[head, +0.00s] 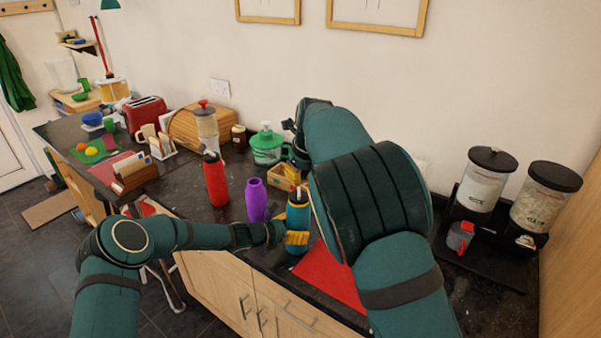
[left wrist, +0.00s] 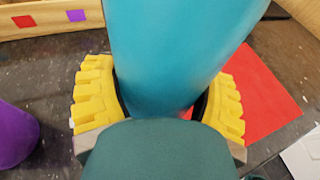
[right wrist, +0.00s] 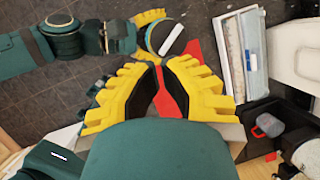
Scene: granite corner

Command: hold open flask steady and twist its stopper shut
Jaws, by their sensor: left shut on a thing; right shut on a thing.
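The teal flask (head: 298,216) stands upright on the counter near the red mat. My left gripper (head: 294,238) is shut around its body, with yellow fingers on both sides in the left wrist view (left wrist: 160,105). The stopper (head: 299,193) sits on top of the flask and shows a pale bar in the right wrist view (right wrist: 172,40). The exact contact is hard to see. In the head view my right arm largely hides this gripper.
A purple bottle (head: 256,200) and a red bottle (head: 215,180) stand left of the flask. A red mat (head: 327,277) lies at its right. Two dispensers (head: 483,184) (head: 541,205) stand at the right.

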